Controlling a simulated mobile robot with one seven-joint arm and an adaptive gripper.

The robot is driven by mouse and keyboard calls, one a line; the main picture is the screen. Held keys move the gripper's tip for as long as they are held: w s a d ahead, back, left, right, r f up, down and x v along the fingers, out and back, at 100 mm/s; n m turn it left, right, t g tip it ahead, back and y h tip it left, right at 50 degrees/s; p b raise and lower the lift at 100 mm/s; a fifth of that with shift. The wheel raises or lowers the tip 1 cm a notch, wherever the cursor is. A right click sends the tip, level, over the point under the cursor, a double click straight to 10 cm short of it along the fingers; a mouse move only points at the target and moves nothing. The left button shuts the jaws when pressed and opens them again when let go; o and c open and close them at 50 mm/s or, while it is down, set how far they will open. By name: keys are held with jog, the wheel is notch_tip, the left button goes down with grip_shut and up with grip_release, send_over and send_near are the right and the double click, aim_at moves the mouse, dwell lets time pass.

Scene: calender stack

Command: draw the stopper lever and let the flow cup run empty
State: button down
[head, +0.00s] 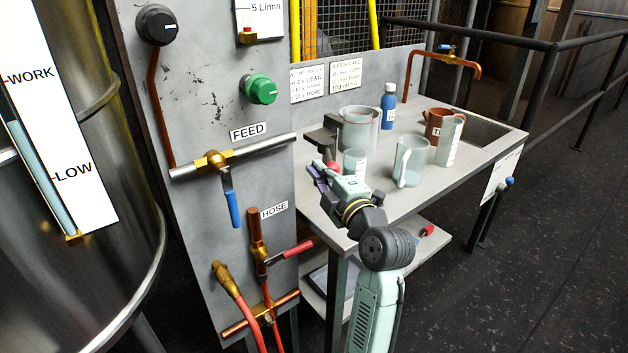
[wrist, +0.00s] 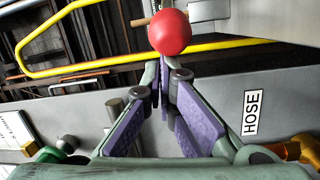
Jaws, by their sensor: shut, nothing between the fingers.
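The flow cup (head: 360,130) is a clear grey vessel held upright on a dark stand (head: 322,138) at the table's near left. A small clear beaker (head: 354,163) stands below it. The stopper lever's red ball knob (head: 333,167) shows just beside my gripper (head: 316,172). In the wrist view the red knob (wrist: 170,32) is just beyond the tips of my gripper (wrist: 160,75). The purple-padded fingers are together with nothing between them. Whether they touch the knob, I cannot tell. The lever's rod and the cup's outlet are mostly hidden.
The panel with the FEED valve (head: 216,160) is close on the left. A sink (head: 475,130) is at the right.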

aim_at(338, 166)
jog(key=d+n+g+y+b, duration=0.1)
jog(key=d+y+b, duration=0.1)
jog(key=b, duration=0.1)
jog(key=d+f+n+g+y+b, duration=0.1)
jog(key=d+n+y+b, duration=0.1)
jog(key=b, duration=0.2)
jog(key=shift+g, duration=0.3)
jog(key=b, duration=0.1)
jog(key=d+n+g+y+b, duration=0.1)
jog(key=d+n+g+y, duration=0.1)
jog(key=shift+w+r+b, duration=0.3)
jog(key=shift+b, duration=0.1)
jog(key=shift+w+d+r+b, duration=0.2)
jog(key=shift+d+b, duration=0.5)
jog(key=shift+d, duration=0.1)
